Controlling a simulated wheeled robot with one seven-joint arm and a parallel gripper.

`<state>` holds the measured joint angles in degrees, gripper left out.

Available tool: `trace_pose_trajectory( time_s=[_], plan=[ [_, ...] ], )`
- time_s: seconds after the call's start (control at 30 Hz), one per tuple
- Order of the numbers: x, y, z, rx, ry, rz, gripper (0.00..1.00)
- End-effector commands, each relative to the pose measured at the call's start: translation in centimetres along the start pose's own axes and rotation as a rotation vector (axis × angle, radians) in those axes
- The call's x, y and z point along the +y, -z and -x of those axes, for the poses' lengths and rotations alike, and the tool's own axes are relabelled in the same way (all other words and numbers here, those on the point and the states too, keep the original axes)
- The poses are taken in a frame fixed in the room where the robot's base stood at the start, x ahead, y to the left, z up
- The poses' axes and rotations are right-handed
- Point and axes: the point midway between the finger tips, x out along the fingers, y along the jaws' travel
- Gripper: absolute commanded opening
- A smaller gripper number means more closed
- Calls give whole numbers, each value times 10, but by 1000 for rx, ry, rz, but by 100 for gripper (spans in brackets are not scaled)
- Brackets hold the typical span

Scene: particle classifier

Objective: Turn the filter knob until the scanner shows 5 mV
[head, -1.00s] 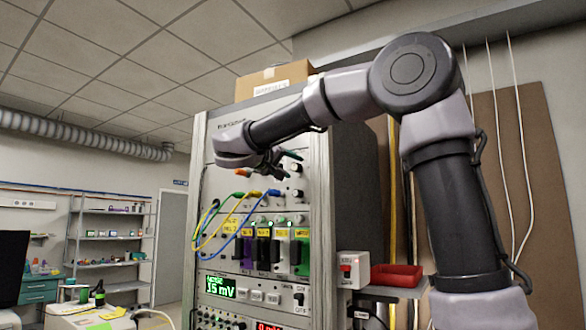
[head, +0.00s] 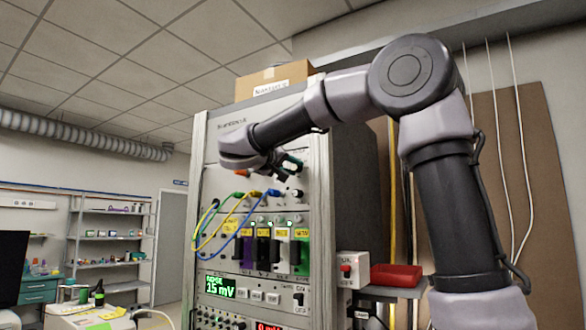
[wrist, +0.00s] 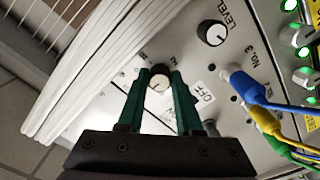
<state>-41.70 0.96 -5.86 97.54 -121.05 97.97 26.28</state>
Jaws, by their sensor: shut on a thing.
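My gripper (wrist: 159,76) has its two green fingers closed on either side of a small black knob with a pale cap (wrist: 159,84), on the front panel in the wrist view. The fingers partly cover the lettering around it, so I cannot read its name. In the head view my gripper (head: 290,165) is at the upper part of the rack's front, and the held knob is hidden there. The scanner display (head: 220,287) low on the rack has green digits that look like 15 mV.
A second knob, marked LEVEL (wrist: 213,33), sits beside the held one. A blue plug (wrist: 238,80) and several coloured cables are close by on the panel. A red tray (head: 396,275) stands right of the rack. A cardboard box (head: 275,82) is on top.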

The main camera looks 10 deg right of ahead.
Motion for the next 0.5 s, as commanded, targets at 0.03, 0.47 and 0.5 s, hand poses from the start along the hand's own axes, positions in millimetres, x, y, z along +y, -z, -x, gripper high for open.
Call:
trace_pose_trajectory(
  time_s=[0.03,0.47,0.5],
  plan=[
    [0,0,0,-1,0,-17,0],
    [-1,0,0,-4,2,-333,0],
    [-1,0,0,-4,3,-366,0]
  ],
)
